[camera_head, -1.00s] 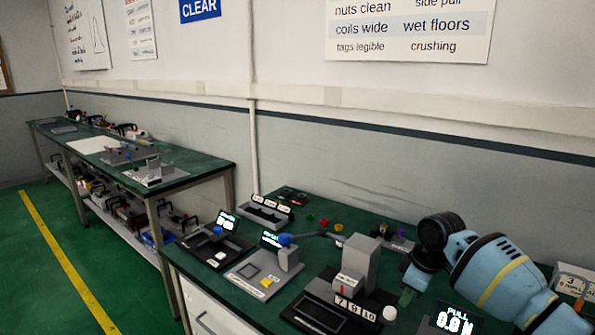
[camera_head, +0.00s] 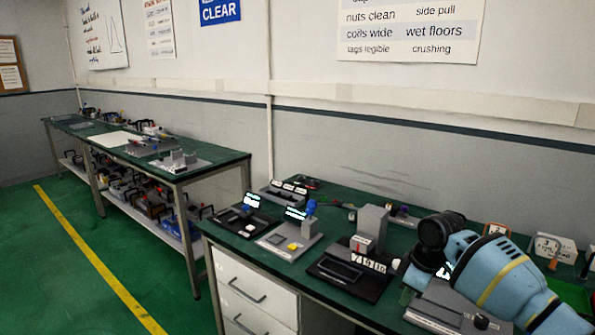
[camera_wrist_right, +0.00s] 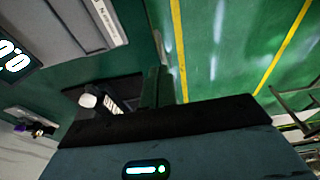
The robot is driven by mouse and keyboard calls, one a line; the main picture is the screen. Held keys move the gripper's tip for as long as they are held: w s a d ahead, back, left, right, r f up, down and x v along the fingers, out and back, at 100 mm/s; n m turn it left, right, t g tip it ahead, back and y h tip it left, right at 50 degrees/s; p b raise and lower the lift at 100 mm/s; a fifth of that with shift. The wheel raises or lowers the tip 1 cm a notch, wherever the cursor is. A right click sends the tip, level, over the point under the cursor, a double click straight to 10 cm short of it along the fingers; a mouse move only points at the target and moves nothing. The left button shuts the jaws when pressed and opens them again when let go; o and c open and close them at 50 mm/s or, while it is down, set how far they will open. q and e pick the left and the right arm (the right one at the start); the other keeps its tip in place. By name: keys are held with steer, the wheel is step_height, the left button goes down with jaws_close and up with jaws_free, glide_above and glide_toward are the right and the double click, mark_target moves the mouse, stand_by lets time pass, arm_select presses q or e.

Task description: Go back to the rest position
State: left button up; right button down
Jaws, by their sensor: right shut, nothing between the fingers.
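My right arm (camera_head: 490,270) reaches in from the lower right of the head view, blue with a black wrist joint. Its gripper (camera_head: 407,296) points down beside the right part of the near bench, mostly hidden by the wrist. In the right wrist view the dark narrow fingers (camera_wrist_right: 156,86) are together, with nothing held between them. They appear apart from the black-based device with the white knob (camera_wrist_right: 88,100). My left arm and gripper are not in view.
The near green bench (camera_head: 335,200) carries several grey test devices, including a tall grey block (camera_head: 371,224) and a blue-knobbed unit (camera_head: 309,226). White drawers (camera_head: 252,295) sit under it. A second bench (camera_head: 215,160) stands further left. Green floor with a yellow line (camera_head: 100,262) is clear.

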steer(key=s+a+f+m+t+y, duration=0.1)
steer(key=s+a+f, duration=0.35)
steer(key=f, duration=0.35)
steer(key=s+a+f+m+t+y, duration=0.1)
steer(key=s+a+f, duration=0.3)
steer(key=s+f, duration=0.3)
steer(key=s+a+f+m+t+y, duration=0.1)
steer(key=s+a+f, duration=0.3)
steer(key=f, duration=0.5)
steer(key=s+d+f+m+t+h, duration=0.1)
steer(key=s+d, duration=0.3)
steer(key=s, duration=0.8)
steer(key=s+d+f+m+t+h, duration=0.1)
steer(key=s+d+m+t, duration=0.2)
steer(key=s, duration=0.9)
steer(key=shift+d+f+m+t+h, duration=0.4)
steer(key=shift+m+t, duration=0.1)
steer(key=shift+m, duration=0.3)
